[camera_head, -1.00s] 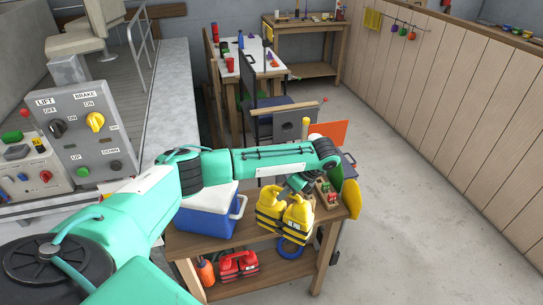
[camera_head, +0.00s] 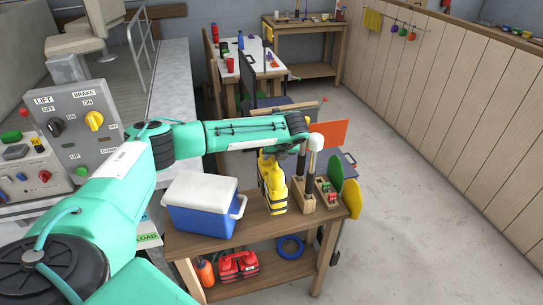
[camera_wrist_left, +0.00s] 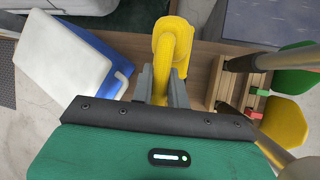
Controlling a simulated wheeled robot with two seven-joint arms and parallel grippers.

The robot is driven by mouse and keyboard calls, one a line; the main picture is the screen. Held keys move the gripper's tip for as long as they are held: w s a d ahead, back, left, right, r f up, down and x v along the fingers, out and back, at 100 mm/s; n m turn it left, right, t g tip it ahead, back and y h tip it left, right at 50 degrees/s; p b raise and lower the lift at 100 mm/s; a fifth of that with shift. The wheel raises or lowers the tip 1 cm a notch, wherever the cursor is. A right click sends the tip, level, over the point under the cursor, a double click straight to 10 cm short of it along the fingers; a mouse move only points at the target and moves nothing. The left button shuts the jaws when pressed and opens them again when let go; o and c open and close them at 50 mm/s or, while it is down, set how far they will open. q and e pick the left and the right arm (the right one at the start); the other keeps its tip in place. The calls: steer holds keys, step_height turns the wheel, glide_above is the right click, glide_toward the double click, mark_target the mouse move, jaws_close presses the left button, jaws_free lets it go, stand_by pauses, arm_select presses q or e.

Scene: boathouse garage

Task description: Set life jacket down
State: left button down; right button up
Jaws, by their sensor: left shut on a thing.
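The life jacket (camera_head: 272,188), yellow with black bands, hangs upright and is seen nearly edge-on in the head view. Its lower end is at or just above the wooden bench top (camera_head: 247,232); I cannot tell if it touches. My left gripper (camera_head: 276,152) is over its top. In the left wrist view the jacket's yellow upper part (camera_wrist_left: 172,45) runs between the two grey fingers of my left gripper (camera_wrist_left: 162,84), which are shut on it. The fingertips are partly hidden in the head view. My right gripper is not in view.
A blue cooler with a white lid (camera_head: 203,207) stands left of the jacket. A wooden holder with dark upright handles (camera_head: 304,196) stands close on its right, and paddles (camera_head: 351,199) lean at the bench's right end. A red object (camera_head: 238,265) sits on the lower shelf.

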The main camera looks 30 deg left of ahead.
arm_select(q)
steer(key=shift+r, duration=0.1)
steer(key=shift+p, duration=0.3)
steer(key=shift+r+p, duration=0.2)
steer(key=shift+p, duration=0.4)
step_height(320, 180, down, 5)
steer(key=shift+w+f+b, duration=0.1)
steer(key=shift+f+b, duration=0.05)
steer(key=shift+b, duration=0.55)
steer(key=shift+f, duration=0.1)
steer(key=shift+f, duration=0.1)
